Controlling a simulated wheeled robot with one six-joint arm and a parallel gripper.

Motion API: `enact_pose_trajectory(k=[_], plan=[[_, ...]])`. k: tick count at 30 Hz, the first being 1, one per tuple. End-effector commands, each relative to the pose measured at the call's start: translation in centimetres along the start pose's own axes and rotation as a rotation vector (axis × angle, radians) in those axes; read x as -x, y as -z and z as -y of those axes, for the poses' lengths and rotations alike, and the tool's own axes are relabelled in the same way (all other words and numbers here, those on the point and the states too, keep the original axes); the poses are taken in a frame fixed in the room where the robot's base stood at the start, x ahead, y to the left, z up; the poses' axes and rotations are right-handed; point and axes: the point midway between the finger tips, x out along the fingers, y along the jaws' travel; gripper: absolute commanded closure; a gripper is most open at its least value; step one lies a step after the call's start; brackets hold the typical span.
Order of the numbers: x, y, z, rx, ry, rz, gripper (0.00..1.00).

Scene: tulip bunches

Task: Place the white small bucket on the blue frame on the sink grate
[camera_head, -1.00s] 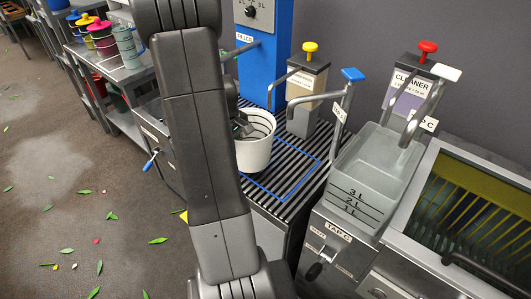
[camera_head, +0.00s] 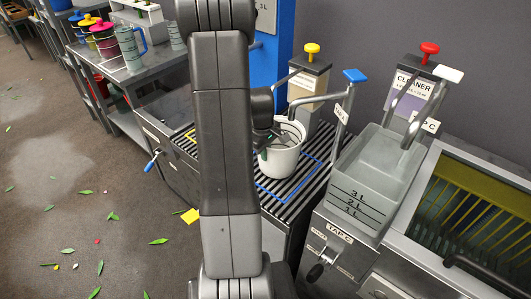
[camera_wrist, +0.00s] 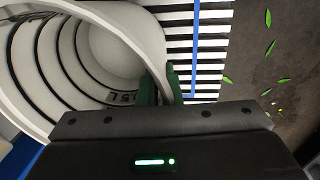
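The white small bucket (camera_head: 283,160) is upright over the striped sink grate (camera_head: 270,206), at the back part of the blue frame (camera_head: 291,201). The frame's near edges show in front of it; its far part is hidden. I cannot tell whether the bucket touches the grate. My gripper (camera_head: 268,140), partly hidden behind my arm, is at the bucket's left rim. In the wrist view my gripper (camera_wrist: 160,88) has its green fingers on both sides of the bucket's wall (camera_wrist: 150,45), closed on it. Dark measuring rings show inside the bucket, and a blue line runs beside it.
A tap with a blue handle (camera_head: 354,76) stands right of the bucket. A yellow-topped dispenser (camera_head: 308,80) is behind it. A translucent measuring container (camera_head: 370,180) stands to the right. Several colored jugs (camera_head: 103,38) stand on the left table. Leaves lie on the floor.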

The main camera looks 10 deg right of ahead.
Motion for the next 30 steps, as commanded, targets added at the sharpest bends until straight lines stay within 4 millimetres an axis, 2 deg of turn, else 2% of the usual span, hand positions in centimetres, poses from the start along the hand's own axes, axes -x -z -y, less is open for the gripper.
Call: enact_pose_trajectory(k=[6, 9, 10, 20, 23, 30], plan=[[-0.4, 0.0, 0.1, 0.000, 0.000, 0.000, 1.00], [-0.3, 0.0, 0.1, 0.000, 0.000, 0.000, 0.78], [-0.3, 0.0, 0.1, 0.000, 0.000, 0.000, 0.74], [0.0, 0.0, 0.0, 0.000, 0.000, 0.000, 0.74], [1.0, 0.1, 0.0, 0.000, -0.001, -0.001, 0.74], [6.0, 0.1, -0.1, 0.000, -0.004, -0.004, 0.74]])
